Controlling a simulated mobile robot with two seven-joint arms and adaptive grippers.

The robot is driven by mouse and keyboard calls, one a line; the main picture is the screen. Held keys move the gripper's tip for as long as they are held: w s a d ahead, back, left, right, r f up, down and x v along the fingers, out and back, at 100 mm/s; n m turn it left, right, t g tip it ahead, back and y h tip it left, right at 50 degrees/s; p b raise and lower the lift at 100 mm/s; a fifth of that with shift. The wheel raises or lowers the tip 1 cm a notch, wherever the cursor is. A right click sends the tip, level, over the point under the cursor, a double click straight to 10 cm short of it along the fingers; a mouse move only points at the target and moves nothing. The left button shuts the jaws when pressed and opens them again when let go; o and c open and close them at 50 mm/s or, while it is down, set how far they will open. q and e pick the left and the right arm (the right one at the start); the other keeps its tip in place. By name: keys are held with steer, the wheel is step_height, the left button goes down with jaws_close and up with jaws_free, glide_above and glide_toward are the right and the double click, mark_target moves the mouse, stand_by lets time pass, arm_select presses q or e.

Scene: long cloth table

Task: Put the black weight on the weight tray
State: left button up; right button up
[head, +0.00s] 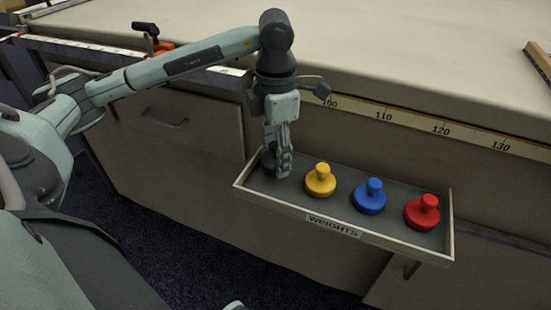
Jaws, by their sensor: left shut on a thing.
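The weight tray (397,238) is a shallow grey tray with a pale rim and a "WEIGHTS" label, on the front of the table. The black weight (268,161) is at the left end of the tray, partly hidden behind my left gripper. My left gripper (279,172) points down over that end and is shut on the black weight. I cannot tell whether the weight touches the tray floor. My right gripper is not in view.
A yellow weight (320,181), a blue weight (369,196) and a red weight (422,212) stand in the tray to the right. The cloth table (420,60) has a measuring strip (440,130) along its front edge. A wooden-edged object (538,60) lies at far right. An orange clamp (160,46) is at left.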

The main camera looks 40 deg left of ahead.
mark_target(276, 144)
arm_select(q)
steer(key=shift+f, duration=0.9)
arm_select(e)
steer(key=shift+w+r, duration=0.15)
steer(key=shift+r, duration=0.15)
arm_select(q)
steer(key=shift+f, duration=0.1)
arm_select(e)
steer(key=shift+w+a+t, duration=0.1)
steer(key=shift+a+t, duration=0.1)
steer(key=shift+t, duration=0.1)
arm_select(q)
steer(key=o, duration=1.6)
step_height(276, 144, up, 11)
steer(key=shift+r+p, duration=0.1)
steer(key=shift+p, duration=0.5)
steer(key=shift+r, duration=0.55)
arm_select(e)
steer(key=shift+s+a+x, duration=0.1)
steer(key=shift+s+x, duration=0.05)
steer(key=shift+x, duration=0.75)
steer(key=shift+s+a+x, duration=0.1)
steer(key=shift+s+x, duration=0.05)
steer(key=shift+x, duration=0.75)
